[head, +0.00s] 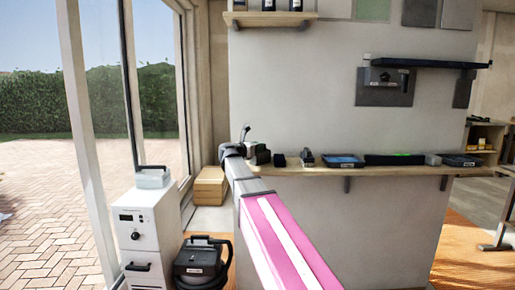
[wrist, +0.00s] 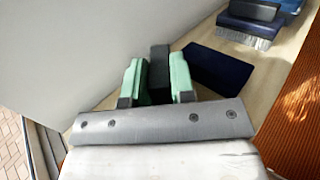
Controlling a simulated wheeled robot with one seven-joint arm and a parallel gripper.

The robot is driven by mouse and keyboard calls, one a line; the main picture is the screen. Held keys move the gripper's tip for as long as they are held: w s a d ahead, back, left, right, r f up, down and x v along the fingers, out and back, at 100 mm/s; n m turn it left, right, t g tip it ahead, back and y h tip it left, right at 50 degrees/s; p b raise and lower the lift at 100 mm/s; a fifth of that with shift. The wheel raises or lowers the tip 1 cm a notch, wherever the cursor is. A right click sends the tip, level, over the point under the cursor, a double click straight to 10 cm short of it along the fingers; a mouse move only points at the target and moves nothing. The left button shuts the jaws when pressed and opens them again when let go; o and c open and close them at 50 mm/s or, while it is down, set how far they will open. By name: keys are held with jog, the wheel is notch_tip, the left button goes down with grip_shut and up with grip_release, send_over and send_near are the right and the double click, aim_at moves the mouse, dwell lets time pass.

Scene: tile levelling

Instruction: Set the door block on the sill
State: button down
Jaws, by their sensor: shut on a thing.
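My gripper (wrist: 157,62) has two pale green fingers, shut on a dark, nearly black upright block (wrist: 160,82) in the wrist view. I take this to be the door block; no label shows. It is at the wooden wall shelf (wrist: 118,98); I cannot tell whether its underside touches the wood. In the head view my gripper (head: 258,154) is small and dark at the shelf's left end, and the held block cannot be made out there. A sill-like ledge (head: 187,212) runs low along the glass door at left; I cannot tell if it is the sill.
A navy block (wrist: 217,70) lies close right of my gripper, with a brush (wrist: 250,28) beyond. A blue tray (head: 342,161) and other trays fill the shelf rightward. A white cabinet (head: 150,232), a black vacuum (head: 201,265) and wooden boxes (head: 209,187) stand below left.

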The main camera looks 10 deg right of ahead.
jog(key=shift+f, duration=0.15)
jog(key=c, duration=1)
grip_release()
jog(key=shift+o, duration=0.2)
